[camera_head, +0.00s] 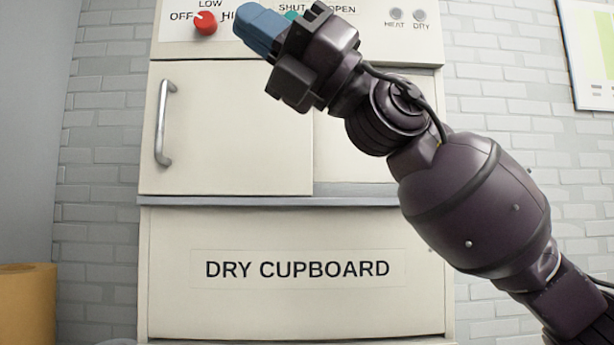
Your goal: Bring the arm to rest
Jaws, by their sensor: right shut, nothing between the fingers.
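My right arm comes in from the lower right and reaches up and left across the front of the dry cupboard (230,225). Its gripper (254,22) is at the top, with blue fingers shut together and nothing between them. The fingertips are just right of the red knob (205,23), in front of the control panel, and hide part of the lettering beside it. I cannot tell whether they touch the panel. My left gripper is not in view.
The cupboard's upper door (235,130) has a metal handle (163,122) at its left edge. A green control (292,15) is partly hidden behind my gripper. Two round lamps (395,14) sit at the panel's right. An orange-brown object (27,305) stands at lower left.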

